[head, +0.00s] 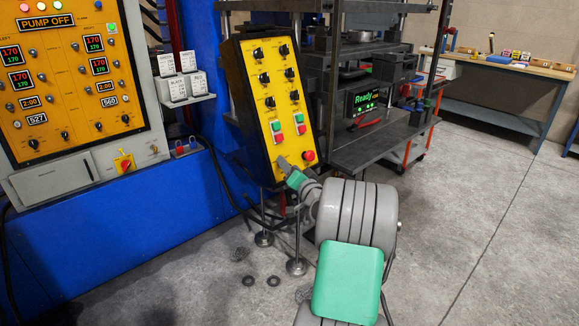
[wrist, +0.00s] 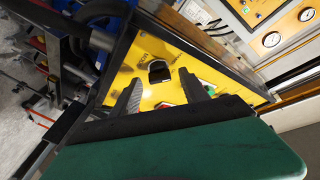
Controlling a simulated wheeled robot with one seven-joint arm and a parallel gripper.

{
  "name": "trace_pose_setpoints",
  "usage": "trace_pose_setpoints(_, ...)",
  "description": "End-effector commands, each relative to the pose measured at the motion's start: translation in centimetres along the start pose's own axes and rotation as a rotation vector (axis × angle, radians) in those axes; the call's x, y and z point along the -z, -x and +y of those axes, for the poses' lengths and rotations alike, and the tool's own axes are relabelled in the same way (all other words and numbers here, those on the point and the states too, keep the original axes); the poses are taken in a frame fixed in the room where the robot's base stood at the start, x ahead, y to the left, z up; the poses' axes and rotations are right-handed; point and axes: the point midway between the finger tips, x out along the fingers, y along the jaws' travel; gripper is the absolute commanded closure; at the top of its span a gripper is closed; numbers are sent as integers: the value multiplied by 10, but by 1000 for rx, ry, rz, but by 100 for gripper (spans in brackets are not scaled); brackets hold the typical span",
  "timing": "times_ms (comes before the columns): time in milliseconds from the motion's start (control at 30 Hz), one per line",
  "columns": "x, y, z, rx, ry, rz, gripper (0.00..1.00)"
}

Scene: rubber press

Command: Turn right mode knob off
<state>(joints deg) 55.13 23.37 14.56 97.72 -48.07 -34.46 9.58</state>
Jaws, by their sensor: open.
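A yellow control panel (head: 268,118) in a black frame carries two columns of black knobs, with green and red push buttons lower down. The right column's knobs include an upper one (head: 283,50), a middle one (head: 289,73) and a lower one (head: 293,96). Their labels are too small to read, so I cannot tell which is the right mode knob. My gripper (head: 284,164) is at the panel's lower part. In the wrist view my gripper (wrist: 160,80) is open, with a black knob (wrist: 158,70) showing between and just beyond its fingertips. Contact is not visible.
A red round button (head: 309,155) sits close to my gripper at the panel's lower right. The dark press frame (head: 370,150) stands right of the panel. A blue machine wall (head: 150,205) is left. Open floor (head: 460,220) lies to the right.

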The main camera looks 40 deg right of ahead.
Motion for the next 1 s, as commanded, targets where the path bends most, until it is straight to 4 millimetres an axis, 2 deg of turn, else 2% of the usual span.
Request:
trace_pose_setpoints(267, 0, -3, 0, -1, 1, 0, 48)
trace_pose_setpoints(900, -1, -2, 0, -1, 1, -1, 100)
trace_pose_setpoints(1000, -1, -2, 0, -2, 1, -1, 100)
